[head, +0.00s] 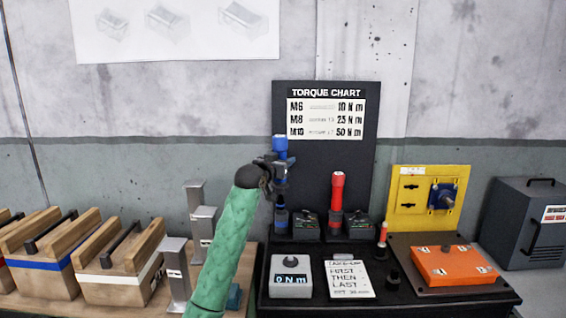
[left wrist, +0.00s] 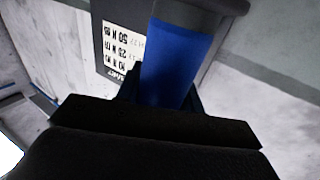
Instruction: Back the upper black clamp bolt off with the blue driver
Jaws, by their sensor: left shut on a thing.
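My left gripper (head: 277,167) is shut on the blue driver (head: 280,144), which stands upright in front of the dark torque chart board. The driver's blue handle (left wrist: 178,58) fills the upper middle of the left wrist view, between the dark jaws. In the head view its lower end reaches down toward the back of the black bench; I cannot tell whether it touches. A yellow panel (head: 404,222) at the right carries a blue part (head: 442,196) and small black marks or fittings; I cannot tell which is the upper black clamp bolt. My right gripper is not in view.
A red driver (head: 337,190) stands right of the blue one. A grey 0 Nm readout (head: 291,277), a white card (head: 348,279) and an orange block (head: 453,266) are on the black bench. Wooden boxes (head: 122,270) and grey posts (head: 175,269) stand at left.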

